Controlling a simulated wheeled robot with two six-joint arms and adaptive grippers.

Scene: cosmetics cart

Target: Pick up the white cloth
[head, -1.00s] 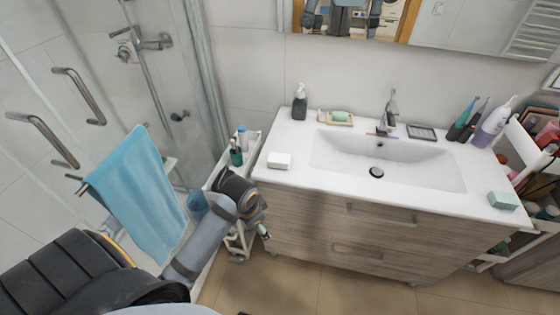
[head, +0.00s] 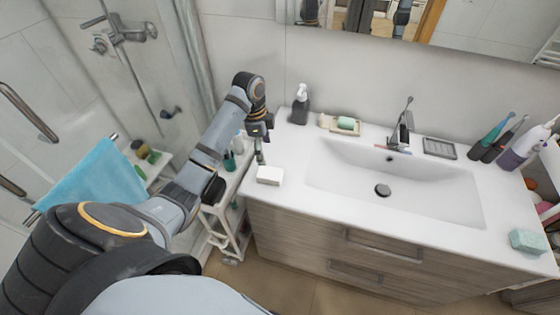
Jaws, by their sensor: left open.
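The white cloth (head: 270,175) looks like a small folded white block. It lies flat near the left front corner of the white washbasin counter (head: 285,210). My left arm reaches in from the lower left, and my left gripper (head: 261,156) points down just behind and slightly left of the cloth. The gripper is open and empty. It looks apart from the cloth, though its exact height above the counter is hard to tell. My right gripper is not in view.
A dark soap dispenser (head: 301,104) and a dish with green soap (head: 345,123) stand behind. The sink basin (head: 395,180) is to the right. A white cart (head: 232,190) with bottles stands left of the counter. A blue towel (head: 92,185) hangs at the left.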

